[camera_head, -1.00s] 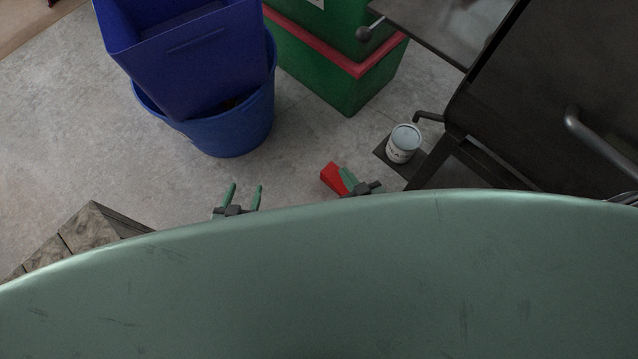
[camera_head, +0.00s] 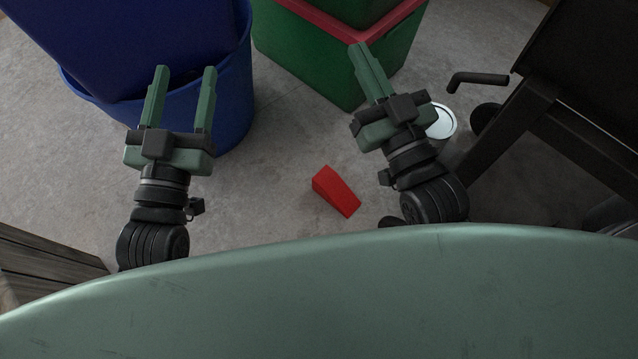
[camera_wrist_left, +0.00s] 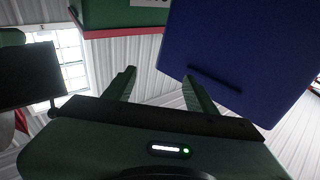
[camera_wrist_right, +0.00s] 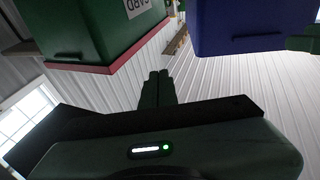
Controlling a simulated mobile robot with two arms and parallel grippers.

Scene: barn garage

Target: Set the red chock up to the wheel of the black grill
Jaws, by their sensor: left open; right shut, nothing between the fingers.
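The red chock (camera_head: 335,191) is a wedge lying on the concrete floor in the head view, between my two arms. The black grill (camera_head: 575,115) stands at the right, with its dark legs and frame showing. My left gripper (camera_head: 181,72) is open and empty, raised in front of the blue bins. My right gripper (camera_head: 361,48) is shut and empty, raised above and beyond the chock. Neither gripper touches the chock.
Blue bins (camera_head: 238,105) stand at the upper left and a green box with a red rim (camera_head: 322,72) at the top middle. A white can (camera_head: 441,122) stands beside the grill, partly hidden by my right gripper. A wooden crate (camera_head: 45,262) is at lower left. Floor around the chock is clear.

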